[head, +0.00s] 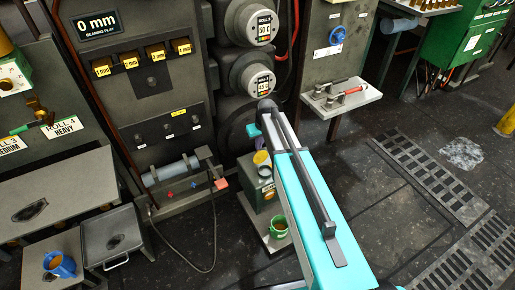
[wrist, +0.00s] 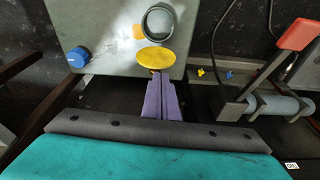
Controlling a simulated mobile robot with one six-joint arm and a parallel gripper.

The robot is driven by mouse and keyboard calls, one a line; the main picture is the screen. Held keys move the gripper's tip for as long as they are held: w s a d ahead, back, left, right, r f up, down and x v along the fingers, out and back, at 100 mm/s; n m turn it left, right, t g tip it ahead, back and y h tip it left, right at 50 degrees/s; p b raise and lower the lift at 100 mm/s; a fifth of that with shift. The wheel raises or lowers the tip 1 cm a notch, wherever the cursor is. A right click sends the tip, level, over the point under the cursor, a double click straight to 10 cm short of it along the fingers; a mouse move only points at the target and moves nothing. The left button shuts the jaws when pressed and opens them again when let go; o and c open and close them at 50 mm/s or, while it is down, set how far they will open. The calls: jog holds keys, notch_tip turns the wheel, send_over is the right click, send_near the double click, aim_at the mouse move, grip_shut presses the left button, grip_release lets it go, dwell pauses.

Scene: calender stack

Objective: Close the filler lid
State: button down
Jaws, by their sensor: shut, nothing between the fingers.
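The grey filler neck (wrist: 160,22) stands on a grey-green box at the top of the wrist view, its round mouth open. The yellow round lid (wrist: 155,57) is beside the neck, on the side toward my gripper, and does not cover the mouth. My gripper (wrist: 157,76) has its purple fingers shut and empty, with the tips at the lid's near edge; whether they touch it I cannot tell. In the head view the neck (head: 262,158) shows left of my teal arm, which hides part of the box (head: 257,187) and the fingers.
A blue cap (wrist: 78,57) sits on the box's left side. A lever with a red grip (wrist: 297,34) and a grey cylinder stand at right. A green cup (head: 278,227) stands in front of the box. Open floor lies right of my arm.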

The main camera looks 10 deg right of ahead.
aim_at(259, 155)
jog(key=w+r+t, duration=0.1)
jog(key=w+r, duration=0.3)
jog(key=w, duration=0.1)
jog(key=shift+r, duration=0.25)
jog(key=shift+f+b, duration=0.1)
jog(key=shift+b, duration=0.2)
notch_tip(259, 155, down, 9)
jog(key=shift+s+f, duration=0.15)
jog(key=shift+s, duration=0.3)
dwell(0.6)
jog(key=shift+s+d+b, duration=0.2)
jog(key=shift+d+b, duration=0.05)
jog(key=shift+b, duration=0.2)
